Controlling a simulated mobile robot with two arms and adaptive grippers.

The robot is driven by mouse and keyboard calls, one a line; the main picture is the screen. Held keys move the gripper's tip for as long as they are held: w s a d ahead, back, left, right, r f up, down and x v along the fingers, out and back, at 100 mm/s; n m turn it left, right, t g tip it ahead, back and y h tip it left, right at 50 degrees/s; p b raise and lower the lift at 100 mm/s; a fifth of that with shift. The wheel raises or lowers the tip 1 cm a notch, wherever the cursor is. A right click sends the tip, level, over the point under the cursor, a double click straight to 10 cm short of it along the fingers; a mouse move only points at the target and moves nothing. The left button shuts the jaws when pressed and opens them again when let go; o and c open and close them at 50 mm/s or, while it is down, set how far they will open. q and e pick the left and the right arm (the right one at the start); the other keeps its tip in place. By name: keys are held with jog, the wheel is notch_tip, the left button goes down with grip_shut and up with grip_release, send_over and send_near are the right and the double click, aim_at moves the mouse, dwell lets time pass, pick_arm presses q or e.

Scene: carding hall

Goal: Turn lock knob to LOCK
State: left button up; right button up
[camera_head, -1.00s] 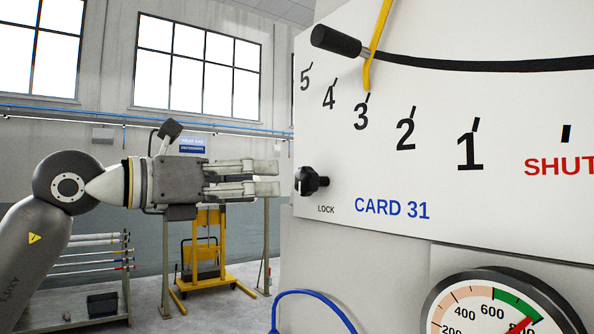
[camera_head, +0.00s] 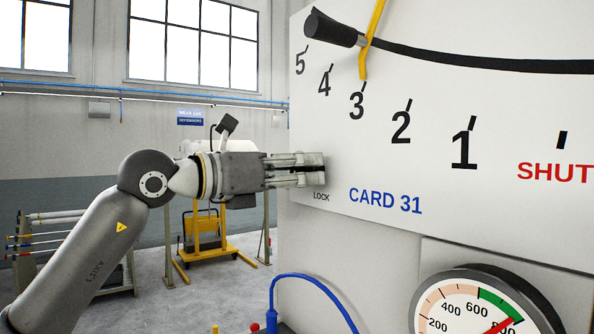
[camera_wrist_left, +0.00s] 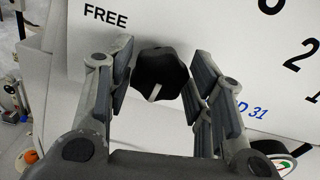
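The black lobed lock knob (camera_wrist_left: 160,75) sits on the white panel (camera_head: 450,200), with a pale pointer mark on it. The wrist view shows the word FREE (camera_wrist_left: 105,15) up and left of the knob. My right gripper is in neither view.
Above on the panel are a black-handled lever (camera_head: 333,30), a yellow hook (camera_head: 369,42) and a numbered scale. A pressure gauge (camera_head: 480,308) and a blue hose (camera_head: 312,277) are below. A yellow cart (camera_head: 205,240) and a rod rack (camera_head: 60,255) stand behind my arm.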

pick_arm(q)
jog(key=c, duration=0.6)
jog(key=shift+f+n+b, duration=0.1)
jog(key=shift+n+b, duration=0.3)
jog(key=shift+b, duration=0.3)
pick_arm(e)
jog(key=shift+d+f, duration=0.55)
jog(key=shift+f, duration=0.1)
pick_arm(q)
jog(key=o, duration=0.9)
jog(key=shift+o, duration=0.8)
jog(key=shift+s+d+r, duration=0.2)
jog(key=shift+w, duration=0.1)
jog(key=shift+a, duration=0.1)
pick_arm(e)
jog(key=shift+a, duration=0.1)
